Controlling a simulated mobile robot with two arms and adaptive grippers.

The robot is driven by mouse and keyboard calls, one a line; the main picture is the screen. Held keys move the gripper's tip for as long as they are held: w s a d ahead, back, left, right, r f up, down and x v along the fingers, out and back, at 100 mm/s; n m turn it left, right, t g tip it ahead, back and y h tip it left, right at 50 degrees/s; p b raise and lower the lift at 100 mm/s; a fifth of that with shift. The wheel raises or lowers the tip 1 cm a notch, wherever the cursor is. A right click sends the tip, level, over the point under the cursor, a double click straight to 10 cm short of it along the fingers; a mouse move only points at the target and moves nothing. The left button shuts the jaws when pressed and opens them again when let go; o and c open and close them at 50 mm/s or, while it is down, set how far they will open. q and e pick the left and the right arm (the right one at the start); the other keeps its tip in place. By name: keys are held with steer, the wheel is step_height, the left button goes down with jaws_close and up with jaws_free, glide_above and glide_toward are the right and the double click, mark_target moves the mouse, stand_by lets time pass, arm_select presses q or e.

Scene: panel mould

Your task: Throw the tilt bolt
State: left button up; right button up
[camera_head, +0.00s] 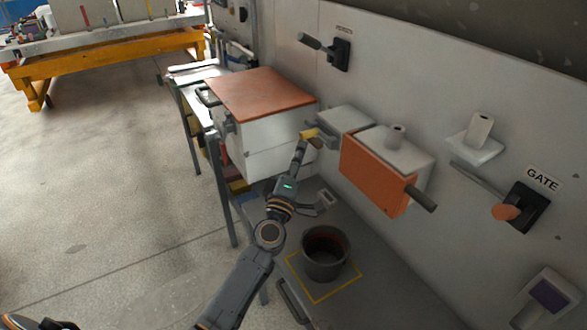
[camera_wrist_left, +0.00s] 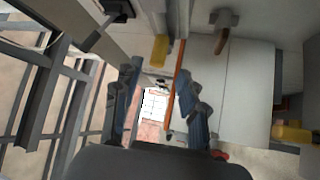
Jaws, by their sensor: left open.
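My left gripper (camera_head: 301,148) reaches up between the white box with the brown lid and the orange-fronted box. In the left wrist view its two fingers (camera_wrist_left: 160,72) stand apart with nothing held between them. A small yellow piece (camera_head: 309,133), which may be the tilt bolt's grip, shows at the fingertips in the head view. In the left wrist view a yellow block (camera_wrist_left: 160,50) lies ahead, between the fingers' lines; contact cannot be told. A brown-tipped lever (camera_wrist_left: 222,38) stands to its right. No readable label identifies the tilt bolt. My right gripper is out of view.
The white box (camera_head: 270,145) stands left of the gripper, the orange-fronted box (camera_head: 372,175) right. The wall carries a black lever (camera_head: 340,52) and the GATE lever (camera_head: 520,207). A dark bucket (camera_head: 325,255) stands below. The floor at left is clear.

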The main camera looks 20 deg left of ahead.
arm_select(q)
steer(key=shift+v, duration=2.35)
